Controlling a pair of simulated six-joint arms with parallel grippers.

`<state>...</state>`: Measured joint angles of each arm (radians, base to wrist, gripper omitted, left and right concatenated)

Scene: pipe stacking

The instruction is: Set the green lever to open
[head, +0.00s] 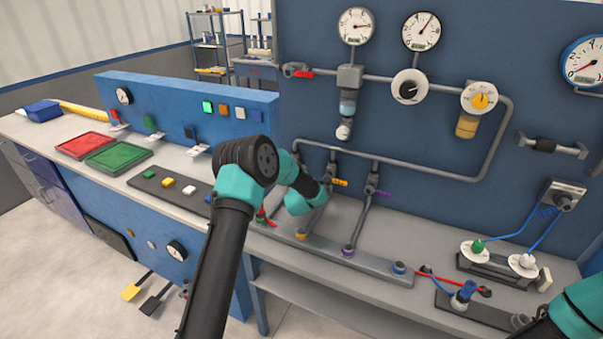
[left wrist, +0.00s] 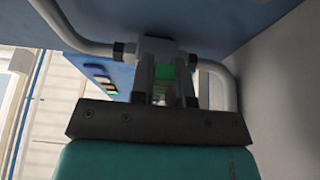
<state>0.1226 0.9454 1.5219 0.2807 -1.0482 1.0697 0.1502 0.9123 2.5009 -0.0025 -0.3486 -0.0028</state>
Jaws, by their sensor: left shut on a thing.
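In the left wrist view, a green lever (left wrist: 164,71) shows between the two fingers of my left gripper (left wrist: 163,82). The fingers are closed around it, just below a grey valve body (left wrist: 158,47) on a pipe. In the head view, my left arm's teal wrist is in front of the valve row and hides the green lever and my left fingers. I cannot tell the lever's exact angle. My right arm shows only as a teal part at the lower right corner, and its gripper is out of view.
An orange lever (head: 340,182) and a purple lever (head: 383,194) are on pipes right of my left wrist. The base rail (head: 372,263) runs below them. A red tray (head: 85,146) and a green tray (head: 119,157) lie left. A blue post (head: 468,289) stands front right.

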